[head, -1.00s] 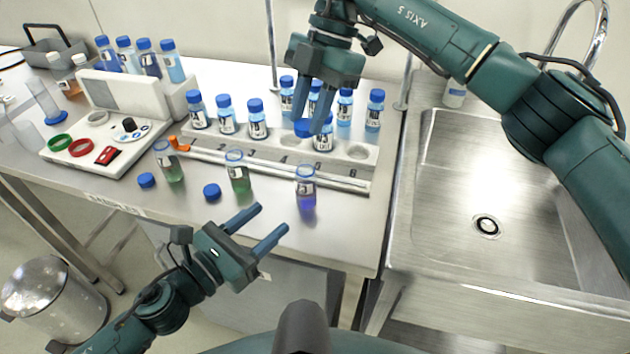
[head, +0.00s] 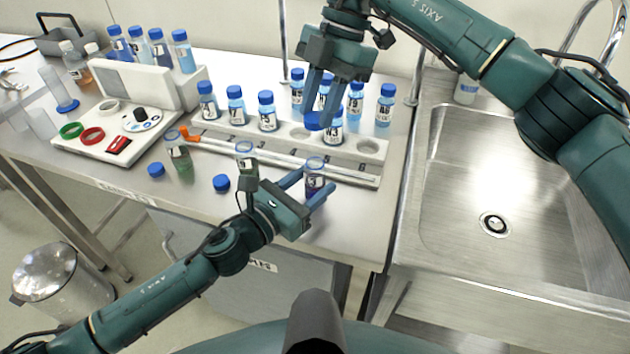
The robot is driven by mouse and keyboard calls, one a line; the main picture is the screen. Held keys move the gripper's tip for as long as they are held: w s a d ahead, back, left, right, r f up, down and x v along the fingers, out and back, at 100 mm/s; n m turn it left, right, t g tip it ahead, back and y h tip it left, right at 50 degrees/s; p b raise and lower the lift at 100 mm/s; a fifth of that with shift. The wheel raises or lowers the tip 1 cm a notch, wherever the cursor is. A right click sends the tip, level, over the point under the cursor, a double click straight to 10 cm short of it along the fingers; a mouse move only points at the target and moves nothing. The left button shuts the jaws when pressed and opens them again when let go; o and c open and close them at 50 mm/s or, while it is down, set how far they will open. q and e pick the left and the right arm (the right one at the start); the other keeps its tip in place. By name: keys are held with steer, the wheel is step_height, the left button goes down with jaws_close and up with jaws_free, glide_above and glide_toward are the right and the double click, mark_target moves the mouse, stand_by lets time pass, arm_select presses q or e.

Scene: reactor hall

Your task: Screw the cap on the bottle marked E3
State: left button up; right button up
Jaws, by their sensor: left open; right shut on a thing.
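My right gripper (head: 318,118) is shut on a blue cap (head: 312,122) and holds it above the front part of the bottle rack. An uncapped bottle with purple liquid (head: 315,170) stands upright on the bench in front of the rack. My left gripper (head: 314,183) is open, with its fingers on either side of this bottle; I cannot tell whether they touch it. Two more uncapped bottles, a left green one (head: 180,157) and a middle green one (head: 246,165), stand to the left. The labels are too small to read surely, so I cannot tell which is E3.
Two loose blue caps, the left cap (head: 156,170) and the middle cap (head: 221,183), lie near the bench's front edge. The rack (head: 368,165) holds several capped blue bottles. A white instrument (head: 130,130) stands at left. A steel sink (head: 490,180) is at right.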

arm_select(q)
steer(key=shift+x, duration=0.95)
steer(key=shift+c, duration=0.4)
jaws_close()
